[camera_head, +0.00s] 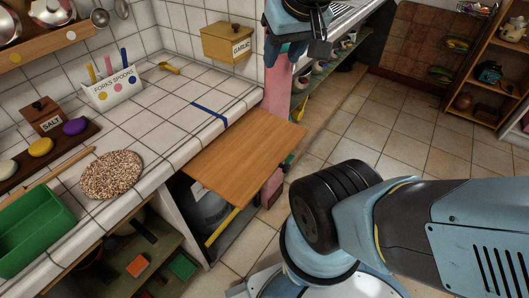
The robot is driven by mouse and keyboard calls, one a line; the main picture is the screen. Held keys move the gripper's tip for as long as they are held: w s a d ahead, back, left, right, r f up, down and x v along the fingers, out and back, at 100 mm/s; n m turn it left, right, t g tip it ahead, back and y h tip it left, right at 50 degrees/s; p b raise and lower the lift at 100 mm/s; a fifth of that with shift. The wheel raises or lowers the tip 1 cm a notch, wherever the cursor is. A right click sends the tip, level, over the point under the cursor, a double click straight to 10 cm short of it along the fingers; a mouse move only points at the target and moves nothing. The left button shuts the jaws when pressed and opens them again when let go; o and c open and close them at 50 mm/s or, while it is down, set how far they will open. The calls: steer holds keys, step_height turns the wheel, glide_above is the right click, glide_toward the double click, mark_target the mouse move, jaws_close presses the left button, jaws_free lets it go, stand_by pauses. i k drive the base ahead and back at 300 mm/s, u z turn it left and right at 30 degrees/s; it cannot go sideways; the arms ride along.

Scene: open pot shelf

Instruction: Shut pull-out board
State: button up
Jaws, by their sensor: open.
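The pull-out board (247,153) is a flat brown wooden panel. It sticks out from under the front edge of the white tiled counter (185,122), over the floor side, and lies level. Its inner edge is hidden under the counter. My gripper (297,53) shows at the top middle, partly cut off by the frame edge. It is open, with nothing visible in it. In the picture it is above the board's far end and apart from it.
A blue strip (210,114) lies on the counter behind the board. Open shelves (150,250) sit under the counter. A green tray (35,228) stands at the left. The tiled floor (385,130) to the right is clear.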

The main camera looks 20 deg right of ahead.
mark_target(236, 165)
steer(key=z, duration=0.5)
steer(key=k, duration=1.5)
steer(key=u, duration=0.8)
steer(key=i, duration=1)
